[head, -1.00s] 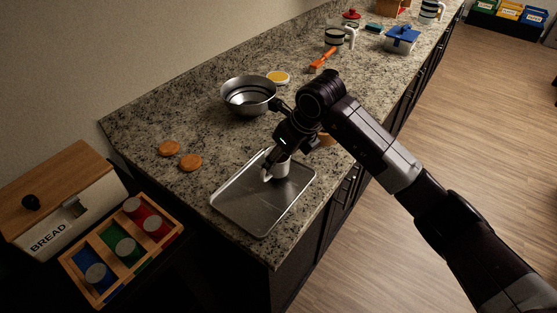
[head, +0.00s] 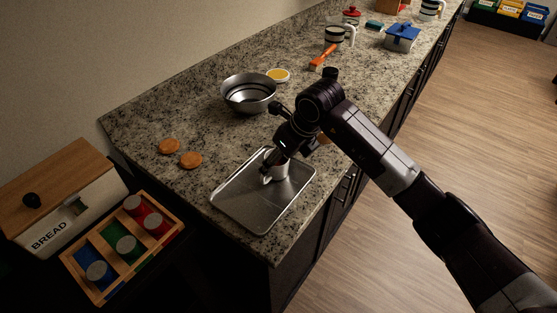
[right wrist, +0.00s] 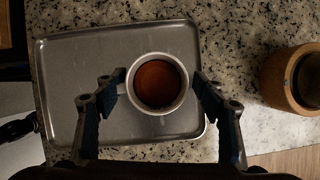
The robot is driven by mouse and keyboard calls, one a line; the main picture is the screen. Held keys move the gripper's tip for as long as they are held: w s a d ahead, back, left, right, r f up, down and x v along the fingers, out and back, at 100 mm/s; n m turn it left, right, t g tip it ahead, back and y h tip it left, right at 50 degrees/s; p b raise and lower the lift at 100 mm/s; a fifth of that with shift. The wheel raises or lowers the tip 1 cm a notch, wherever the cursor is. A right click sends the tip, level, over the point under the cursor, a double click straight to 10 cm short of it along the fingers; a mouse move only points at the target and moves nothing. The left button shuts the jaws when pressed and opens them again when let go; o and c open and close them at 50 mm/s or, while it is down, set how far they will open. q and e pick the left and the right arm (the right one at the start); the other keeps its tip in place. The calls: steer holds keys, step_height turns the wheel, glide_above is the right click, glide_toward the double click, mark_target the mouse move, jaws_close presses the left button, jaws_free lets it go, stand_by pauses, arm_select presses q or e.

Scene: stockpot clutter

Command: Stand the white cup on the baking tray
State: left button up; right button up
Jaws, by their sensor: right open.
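The white cup (head: 281,172) stands upright on the baking tray (head: 250,208), near the tray's far right part. In the right wrist view the cup (right wrist: 157,108) shows from above with brown liquid inside, and the tray (right wrist: 75,60) lies under it. My right gripper (head: 271,167) is low over the tray at the cup. In the right wrist view its open fingers (right wrist: 158,91) are on both sides of the cup, with a small gap visible on the right; contact on the left is hard to tell. My left gripper is not in view.
A steel bowl (head: 249,95) stands behind the tray. Two round wooden coasters (head: 190,160) lie left of it. A round wooden thing (right wrist: 273,78) is right of the tray in the wrist view. The tray's front left half is clear.

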steer(key=shift+s+d+r+b, duration=0.15)
steer(key=shift+r+b, duration=0.15)
steer(key=shift+r, duration=0.2)
steer(key=b+v, duration=0.2)
steer(key=v, duration=0.9)
